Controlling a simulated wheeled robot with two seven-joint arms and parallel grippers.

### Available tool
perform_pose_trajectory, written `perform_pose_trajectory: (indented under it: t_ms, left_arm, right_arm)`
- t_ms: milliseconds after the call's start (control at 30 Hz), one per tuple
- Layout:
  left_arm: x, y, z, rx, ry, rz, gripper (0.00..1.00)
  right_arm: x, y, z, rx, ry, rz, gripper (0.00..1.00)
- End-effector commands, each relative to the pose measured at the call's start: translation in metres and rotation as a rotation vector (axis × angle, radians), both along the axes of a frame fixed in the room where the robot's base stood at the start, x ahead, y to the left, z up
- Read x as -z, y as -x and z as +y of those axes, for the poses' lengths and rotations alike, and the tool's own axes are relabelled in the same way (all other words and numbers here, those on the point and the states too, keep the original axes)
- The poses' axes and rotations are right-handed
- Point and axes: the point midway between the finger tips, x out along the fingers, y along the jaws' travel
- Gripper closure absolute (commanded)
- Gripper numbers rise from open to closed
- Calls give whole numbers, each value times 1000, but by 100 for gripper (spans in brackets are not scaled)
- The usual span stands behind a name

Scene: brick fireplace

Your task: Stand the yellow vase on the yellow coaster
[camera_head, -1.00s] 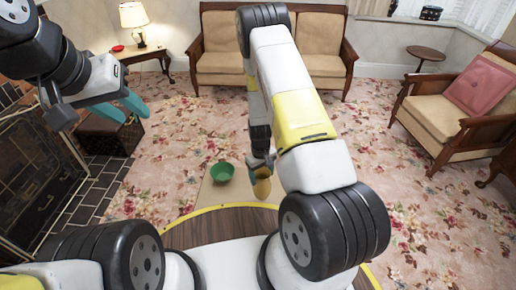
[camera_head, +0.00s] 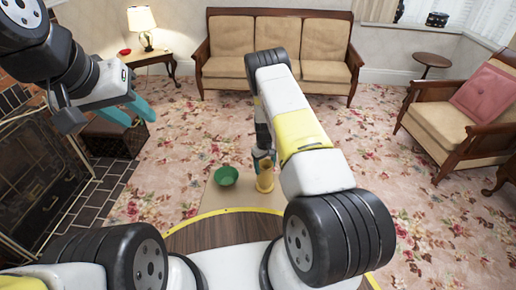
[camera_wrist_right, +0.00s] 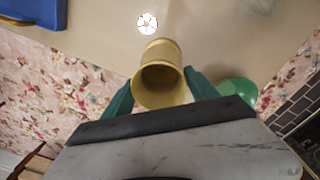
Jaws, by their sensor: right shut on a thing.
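The yellow vase (camera_head: 265,181) is in my right gripper (camera_head: 263,154), just right of the green bowl in the head view. In the right wrist view the vase (camera_wrist_right: 162,82) shows its open mouth towards the camera, between the two teal fingers of the right gripper (camera_wrist_right: 160,93). The fingers are shut on it. I cannot tell whether its base touches the surface beyond. My left gripper (camera_head: 127,110) is open and empty, high at the left, far from the vase. I cannot make out the yellow coaster in either view.
The green bowl (camera_head: 226,176) stands on a beige surface (camera_head: 218,202), close beside the vase; it shows in the wrist view (camera_wrist_right: 238,90). That view also shows a white patterned disc (camera_wrist_right: 148,22) and a blue object (camera_wrist_right: 32,12). A sofa (camera_head: 278,60) stands farther back.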

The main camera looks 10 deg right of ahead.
Motion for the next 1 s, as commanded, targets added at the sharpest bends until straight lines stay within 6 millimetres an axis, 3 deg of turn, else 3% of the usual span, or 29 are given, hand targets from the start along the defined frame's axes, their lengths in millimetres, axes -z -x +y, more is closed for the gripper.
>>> perform_pose_trajectory:
  t_ms: [267,300,400,767,867,1000]
  left_arm:
    - [0,0,0,0,0,0,64]
    - [0,0,0,0,0,0,64]
    - [0,0,0,0,0,0,64]
    - [0,0,0,0,0,0,64]
    - [0,0,0,0,0,0,64]
    - [0,0,0,0,0,0,64]
  right_arm:
    - [1,-1,0,0,0,-2,100]
    - [2,-1,0,-1,0,-2,31]
    - [2,-1,0,-1,0,-2,11]
    - [-1,-1,0,-1,0,-2,11]
    - [-11,-1,1,-1,0,-3,11]
    - [-38,-1,2,-2,0,-6,11]
